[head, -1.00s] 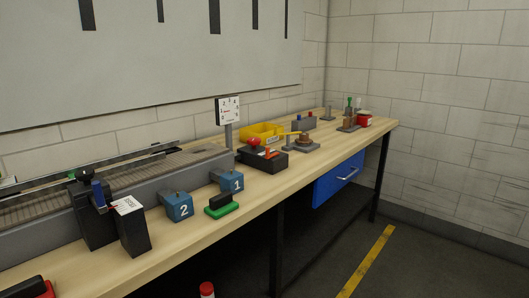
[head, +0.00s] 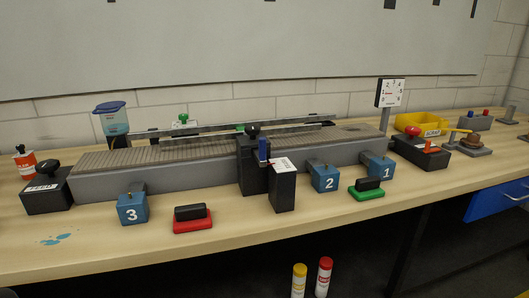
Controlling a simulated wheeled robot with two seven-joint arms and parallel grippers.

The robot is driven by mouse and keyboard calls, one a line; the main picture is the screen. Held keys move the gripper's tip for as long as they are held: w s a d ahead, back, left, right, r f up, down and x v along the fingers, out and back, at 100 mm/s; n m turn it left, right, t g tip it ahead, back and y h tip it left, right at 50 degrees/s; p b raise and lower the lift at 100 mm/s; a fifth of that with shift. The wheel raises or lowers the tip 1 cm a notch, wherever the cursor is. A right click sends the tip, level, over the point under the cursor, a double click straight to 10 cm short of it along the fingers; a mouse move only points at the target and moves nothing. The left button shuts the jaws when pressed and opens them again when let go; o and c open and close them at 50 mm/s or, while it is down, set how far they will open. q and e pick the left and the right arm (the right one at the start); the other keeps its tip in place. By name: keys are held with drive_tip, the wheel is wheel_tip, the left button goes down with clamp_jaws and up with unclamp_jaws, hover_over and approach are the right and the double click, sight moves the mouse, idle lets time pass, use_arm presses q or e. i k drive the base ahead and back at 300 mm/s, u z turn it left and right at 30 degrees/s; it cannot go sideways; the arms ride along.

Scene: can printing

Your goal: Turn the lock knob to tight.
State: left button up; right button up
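Two black knobs show, and I cannot tell which is the lock knob. One black knob (head: 253,131) tops the black post unit (head: 252,168) at the front middle of the grey conveyor (head: 165,167). This unit has a blue part (head: 263,150) on its front, beside a black box with a white label (head: 284,164). The other black knob (head: 48,166) sits on a low black box (head: 45,195) at the conveyor's left end. The knobs' tight or loose markings are not readable. Neither gripper is in view.
Blue blocks numbered 3 (head: 132,208), 2 (head: 325,178) and 1 (head: 378,168) stand along the bench (head: 245,232) front. Red (head: 192,225) and green (head: 366,193) pads with black handles sit between them. A blue-lidded jug (head: 112,122) stands behind. The bench front edge is mostly clear.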

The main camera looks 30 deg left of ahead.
sight(252, 130)
drive_tip(key=u, duration=1.3)
drive_tip(key=k, duration=0.5)
drive_tip(key=z, duration=0.45)
drive_tip(key=i, duration=0.7)
drive_tip(key=u, duration=0.6)
